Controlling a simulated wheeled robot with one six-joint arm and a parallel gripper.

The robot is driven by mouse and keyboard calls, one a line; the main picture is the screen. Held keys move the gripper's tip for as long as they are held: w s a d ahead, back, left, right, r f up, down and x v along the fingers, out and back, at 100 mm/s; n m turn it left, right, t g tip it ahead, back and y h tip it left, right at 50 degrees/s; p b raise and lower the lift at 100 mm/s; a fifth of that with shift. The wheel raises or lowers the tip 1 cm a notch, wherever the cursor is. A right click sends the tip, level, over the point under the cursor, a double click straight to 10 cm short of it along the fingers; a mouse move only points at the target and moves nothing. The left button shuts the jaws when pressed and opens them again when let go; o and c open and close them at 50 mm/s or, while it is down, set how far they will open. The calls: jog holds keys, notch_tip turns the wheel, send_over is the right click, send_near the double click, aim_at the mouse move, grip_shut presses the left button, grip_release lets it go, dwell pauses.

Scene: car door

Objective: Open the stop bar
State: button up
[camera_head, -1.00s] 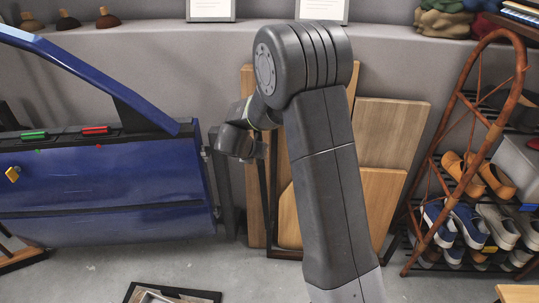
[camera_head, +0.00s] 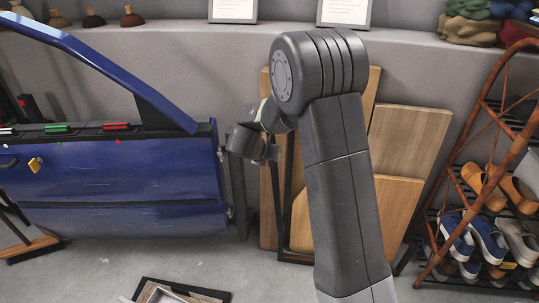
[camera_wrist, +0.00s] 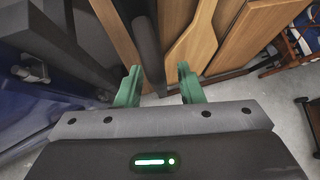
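The blue car door (camera_head: 120,185) stands upright at the left in the head view, and part of its blue surface (camera_wrist: 20,125) shows at the left of the wrist view. A dark upright post (camera_head: 238,190) stands just beside the door's right edge. In the wrist view a long dark round bar (camera_wrist: 147,40) reaches down toward the gap between my fingertips. I cannot tell for sure which part is the stop bar. My gripper (camera_wrist: 160,84) has its two green fingers apart with nothing clamped between them. In the head view my arm mostly hides the gripper.
Wooden boards (camera_head: 405,140) lean on the wall behind my arm. A rattan shoe rack (camera_head: 480,200) stands at the right. A dark-framed item (camera_head: 185,288) lies on the floor in front.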

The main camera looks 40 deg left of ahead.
jog(key=p+v, duration=0.1)
jog(key=v, duration=1.2)
jog(key=shift+s+r, duration=0.2)
jog(key=shift+s, duration=0.15)
jog(key=b+x, duration=0.1)
jog(key=x, duration=1.2)
jog(key=shift+w+f, duration=0.2)
jog(key=shift+w, duration=0.15)
jog(key=shift+w+d, duration=0.15)
jog(key=shift+d, duration=0.1)
jog(key=shift+r, duration=0.1)
